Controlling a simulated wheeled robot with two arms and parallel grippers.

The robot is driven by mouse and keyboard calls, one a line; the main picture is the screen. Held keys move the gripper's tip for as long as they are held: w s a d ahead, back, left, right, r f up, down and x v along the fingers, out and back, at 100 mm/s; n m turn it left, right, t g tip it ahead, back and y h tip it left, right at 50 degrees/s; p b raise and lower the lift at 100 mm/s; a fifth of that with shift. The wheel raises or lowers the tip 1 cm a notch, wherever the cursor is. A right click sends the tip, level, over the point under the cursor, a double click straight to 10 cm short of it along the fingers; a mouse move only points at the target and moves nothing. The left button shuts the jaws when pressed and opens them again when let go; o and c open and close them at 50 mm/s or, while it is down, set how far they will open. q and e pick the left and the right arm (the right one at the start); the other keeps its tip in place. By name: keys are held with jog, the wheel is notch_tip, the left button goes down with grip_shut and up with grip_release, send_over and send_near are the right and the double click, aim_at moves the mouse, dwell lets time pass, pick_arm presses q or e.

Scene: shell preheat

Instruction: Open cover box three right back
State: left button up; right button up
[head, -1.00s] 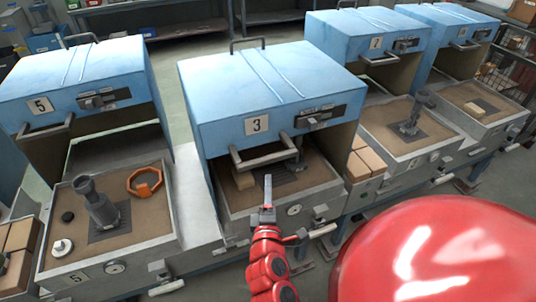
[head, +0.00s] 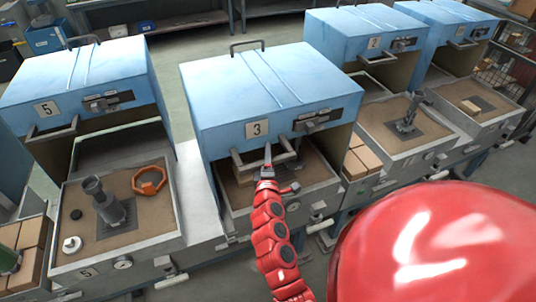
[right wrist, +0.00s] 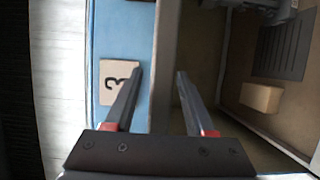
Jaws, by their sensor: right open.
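The blue cover of box three (head: 270,88) carries a "3" label (head: 256,129). It stands raised over its tray, with the front gap open. A grey bar handle (head: 238,160) sticks out at its lower front edge. My right gripper (head: 267,158) is at this handle, with its fingers open. In the right wrist view, a grey bar (right wrist: 165,60) runs between the open fingers (right wrist: 158,88), beside the blue face and the "3" label (right wrist: 118,82). I cannot tell whether the fingers touch it. My left gripper is out of view.
Inside box three lie a tan block (right wrist: 261,97) and a dark slatted plate (right wrist: 283,50). Box five (head: 75,85) stands at left, with an orange ring (head: 150,181) in its tray. More blue-covered boxes (head: 365,45) stand at right. Tan bricks (head: 362,158) sit between boxes.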

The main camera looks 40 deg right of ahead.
grip_shut()
dwell(1.4)
